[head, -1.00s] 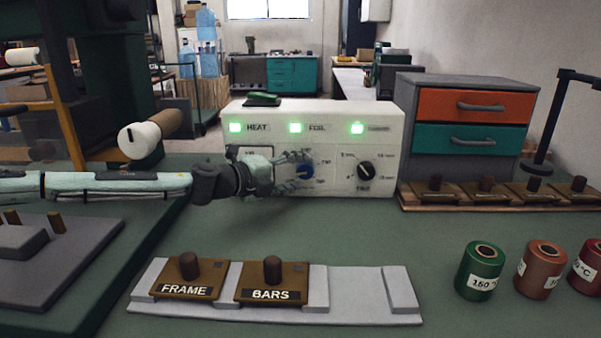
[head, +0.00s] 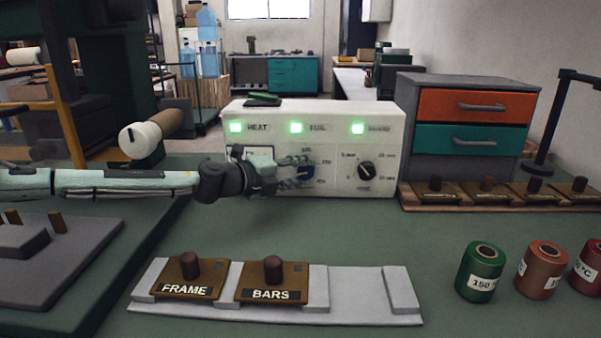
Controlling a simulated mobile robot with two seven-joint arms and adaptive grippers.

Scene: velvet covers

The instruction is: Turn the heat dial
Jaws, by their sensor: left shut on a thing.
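Where the dial points is too small and covered to tell. A black dial (head: 366,171) sits to its right on the same panel. Green lights labelled HEAT (head: 236,127), FOIL (head: 296,127) and a blurred third word (head: 358,128) glow above. My right gripper is not in view.
A white tray (head: 345,296) with FRAME (head: 190,279) and BARS (head: 271,282) blocks lies in front. Foil rolls, one green (head: 480,272), stand at the right. A drawer cabinet (head: 465,87) stands behind. The green bench between box and tray is clear.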

